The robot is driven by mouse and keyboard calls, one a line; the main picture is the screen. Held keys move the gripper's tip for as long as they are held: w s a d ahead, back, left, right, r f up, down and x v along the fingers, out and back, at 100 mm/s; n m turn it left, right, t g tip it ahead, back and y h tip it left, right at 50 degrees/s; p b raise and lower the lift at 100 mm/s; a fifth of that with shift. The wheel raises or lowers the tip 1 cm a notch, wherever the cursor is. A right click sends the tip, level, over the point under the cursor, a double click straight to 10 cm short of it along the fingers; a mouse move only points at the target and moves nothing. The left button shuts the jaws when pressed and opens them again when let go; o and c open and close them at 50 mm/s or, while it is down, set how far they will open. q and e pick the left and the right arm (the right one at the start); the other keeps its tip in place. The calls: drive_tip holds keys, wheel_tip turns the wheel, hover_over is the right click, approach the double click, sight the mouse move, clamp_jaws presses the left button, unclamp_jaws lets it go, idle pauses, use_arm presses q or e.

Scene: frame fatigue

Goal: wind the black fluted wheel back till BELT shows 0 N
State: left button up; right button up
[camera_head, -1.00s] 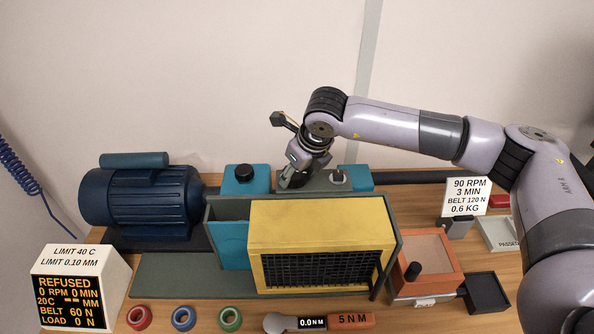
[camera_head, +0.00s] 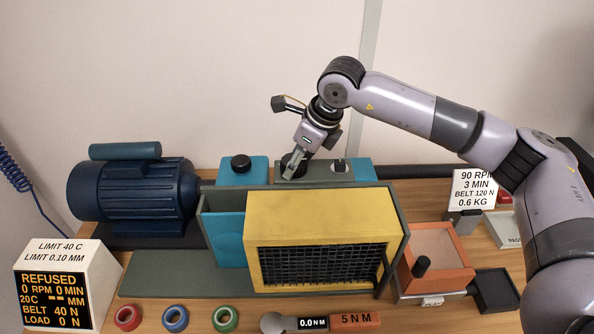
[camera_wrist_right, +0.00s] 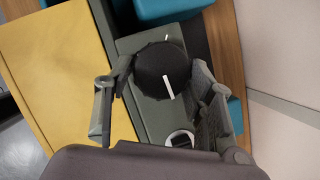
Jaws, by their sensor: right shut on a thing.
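The black fluted wheel (camera_wrist_right: 162,70), with white marks on it, sits on a grey-green block beside the yellow guard. In the head view only a dark part of the wheel (camera_head: 288,162) shows behind my fingers. My right gripper (camera_head: 294,168) reaches down onto it from above. In the wrist view my right gripper (camera_wrist_right: 160,88) has one finger on each side of the wheel and is shut on it. The display (camera_head: 58,292) reads REFUSED, 0 RPM, 0 MIN, 20C, BELT 40 N, LOAD 0 N. My left gripper is out of view.
The yellow guard (camera_head: 305,222) stands just in front of the wheel. A blue block with a black knob (camera_head: 240,164) is to its left, beside the blue motor (camera_head: 135,190).

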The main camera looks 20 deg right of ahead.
drive_tip(key=n+b, duration=0.2)
drive_tip(key=shift+w+d+f+n+g+y, duration=0.1)
drive_tip(key=shift+w+n+g+y, duration=0.05)
drive_tip(key=shift+n+g+y, duration=0.2)
drive_tip(key=shift+n+g+y+b, duration=0.4)
drive_tip(key=shift+n+b, duration=0.3)
drive_tip(key=shift+n, duration=0.75)
drive_tip(key=shift+w+d+r, duration=0.1)
drive_tip(key=shift+r, duration=0.1)
drive_tip(key=o, duration=1.2)
drive_tip(key=shift+c, duration=0.2)
